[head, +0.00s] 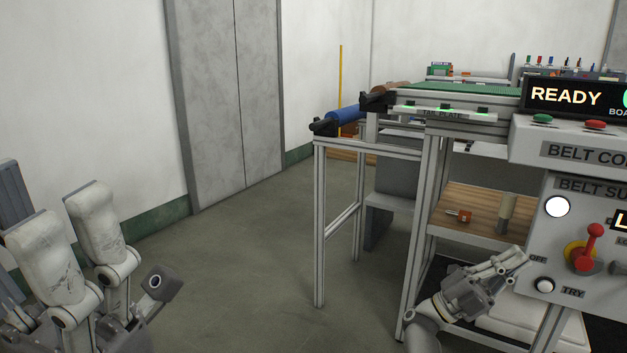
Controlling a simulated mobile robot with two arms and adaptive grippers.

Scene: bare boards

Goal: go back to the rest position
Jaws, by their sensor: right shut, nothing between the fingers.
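My left gripper (72,225) appears large and close at the lower left, with pale, scuffed finger links pointing up. It is cut off by the frame, and its opening cannot be made out. I see nothing held in it.
A metal-framed conveyor (460,102) with a blue roller (345,114) stands right of centre. A wooden shelf (480,200) beneath it holds a small orange item and a cylinder. The READY display (567,96) is lit. The floor (245,265) between my left gripper and the frame is clear.

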